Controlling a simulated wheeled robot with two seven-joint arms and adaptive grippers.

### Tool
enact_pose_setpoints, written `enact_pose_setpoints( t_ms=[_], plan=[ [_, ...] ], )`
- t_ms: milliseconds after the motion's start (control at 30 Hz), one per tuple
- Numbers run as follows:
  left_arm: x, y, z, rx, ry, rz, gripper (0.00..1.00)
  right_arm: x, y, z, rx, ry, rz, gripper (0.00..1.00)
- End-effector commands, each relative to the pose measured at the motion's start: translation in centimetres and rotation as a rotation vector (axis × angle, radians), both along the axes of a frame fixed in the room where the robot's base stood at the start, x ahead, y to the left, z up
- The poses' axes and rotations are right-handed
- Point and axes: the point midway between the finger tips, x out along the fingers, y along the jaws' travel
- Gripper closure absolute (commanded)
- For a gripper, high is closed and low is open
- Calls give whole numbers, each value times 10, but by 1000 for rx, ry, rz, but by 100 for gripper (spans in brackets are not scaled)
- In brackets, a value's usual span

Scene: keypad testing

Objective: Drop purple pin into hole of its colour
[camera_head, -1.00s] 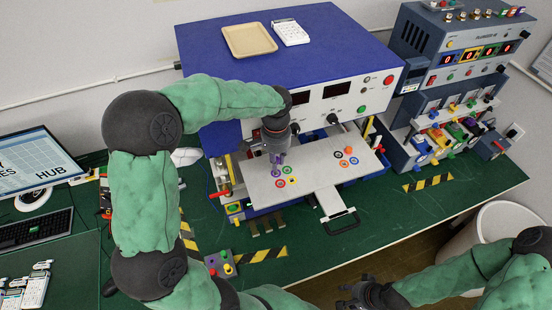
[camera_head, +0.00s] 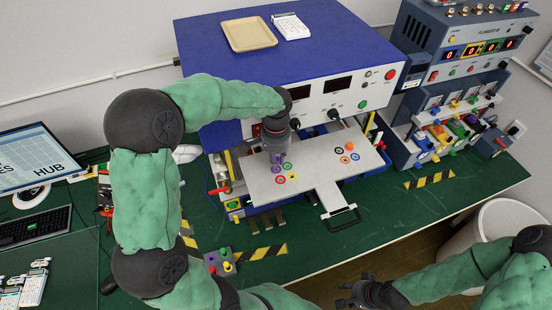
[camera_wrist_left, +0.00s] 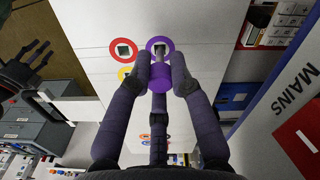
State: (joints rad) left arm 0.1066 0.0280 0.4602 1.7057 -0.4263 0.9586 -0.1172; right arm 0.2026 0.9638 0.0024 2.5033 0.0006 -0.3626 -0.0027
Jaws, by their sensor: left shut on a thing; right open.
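My left gripper (camera_head: 277,161) is shut on a purple pin (camera_wrist_left: 153,84), low over the light plate (camera_head: 315,177). In the left wrist view the fingers (camera_wrist_left: 160,72) grip the pin from both sides. The purple ring (camera_head: 280,180) with its square hole lies just at the pin's end; it also shows in the left wrist view (camera_wrist_left: 151,42). The pin overlaps part of the hole there, and I cannot tell whether its tip is inside. My right gripper (camera_head: 360,297) is open and empty, away from the plate at the bottom.
A red ring (camera_wrist_left: 112,50) and a partly hidden yellow ring (camera_wrist_left: 123,73) lie beside the purple one. Coloured rings and an orange pin (camera_head: 349,146) are on the plate's right part. A blue-topped machine (camera_head: 300,60) stands behind. A white bin (camera_head: 500,225) is at right.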

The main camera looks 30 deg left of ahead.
Motion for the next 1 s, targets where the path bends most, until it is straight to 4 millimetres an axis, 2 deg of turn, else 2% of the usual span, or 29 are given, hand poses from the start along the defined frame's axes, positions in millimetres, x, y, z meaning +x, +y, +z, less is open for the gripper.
enact_pose_setpoints(
  t_ms=[1000],
  plan=[
    [0, 0, -23, 0, 0, 0, 100, 0, 0, -16, 0, 0, 0, 55]
  ],
)
